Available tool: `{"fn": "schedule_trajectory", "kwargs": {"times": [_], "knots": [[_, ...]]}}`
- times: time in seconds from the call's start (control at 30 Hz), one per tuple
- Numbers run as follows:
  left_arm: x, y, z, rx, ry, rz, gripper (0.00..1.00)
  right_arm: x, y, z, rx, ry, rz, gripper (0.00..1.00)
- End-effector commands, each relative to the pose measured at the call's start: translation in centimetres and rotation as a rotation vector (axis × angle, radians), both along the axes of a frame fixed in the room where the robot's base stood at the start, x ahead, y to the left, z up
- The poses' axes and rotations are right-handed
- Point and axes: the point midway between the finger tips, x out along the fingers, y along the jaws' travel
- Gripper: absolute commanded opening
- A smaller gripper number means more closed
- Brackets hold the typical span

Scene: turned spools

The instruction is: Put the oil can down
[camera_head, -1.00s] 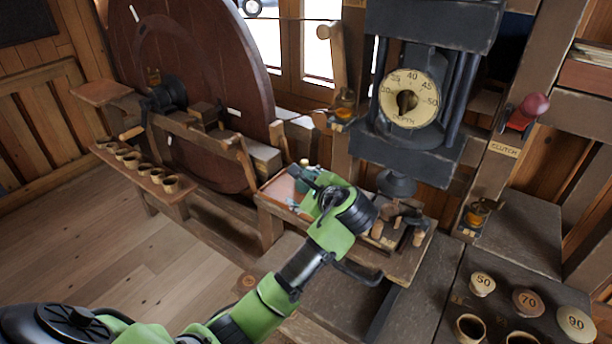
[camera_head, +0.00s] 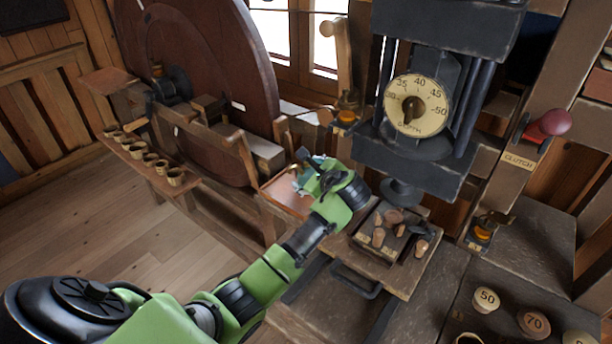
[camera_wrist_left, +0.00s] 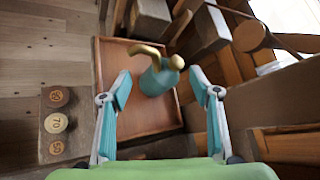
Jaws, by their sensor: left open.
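The oil can (camera_wrist_left: 158,82) is a teal can with a brass spout. In the left wrist view it stands on a reddish-brown tray (camera_wrist_left: 112,62), between the spread fingers of my left gripper (camera_wrist_left: 160,76). The fingers are open, with a gap visible on both sides of the can. In the head view my left gripper (camera_head: 312,172) is over the tray (camera_head: 284,196), and the arm and fingers mostly hide the can. My right gripper is in neither view.
A dial press (camera_head: 418,105) stands to the right of the tray, with a wooden block of small turned pieces (camera_head: 365,238) below it. A large wheel (camera_head: 210,70) and a shelf of several cups (camera_head: 150,172) are at left. Numbered discs (camera_wrist_left: 56,122) lie beside the tray.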

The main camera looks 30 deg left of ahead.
Motion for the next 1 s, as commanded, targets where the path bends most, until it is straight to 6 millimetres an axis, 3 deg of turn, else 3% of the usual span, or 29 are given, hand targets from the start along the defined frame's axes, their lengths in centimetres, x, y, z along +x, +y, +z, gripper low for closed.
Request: {"fn": "schedule_trajectory", "kwargs": {"times": [0.53,0.87,1.0], "knots": [[3.0,3.5,-2.5,0.000,0.001,0.001,0.57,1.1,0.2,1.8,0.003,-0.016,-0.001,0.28],[3.4,4.0,-3.0,-0.002,-0.001,0.000,0.57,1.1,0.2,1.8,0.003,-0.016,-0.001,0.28],[3.3,4.0,-3.0,-0.002,-0.001,0.000,0.26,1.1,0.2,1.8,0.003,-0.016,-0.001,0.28]]}}
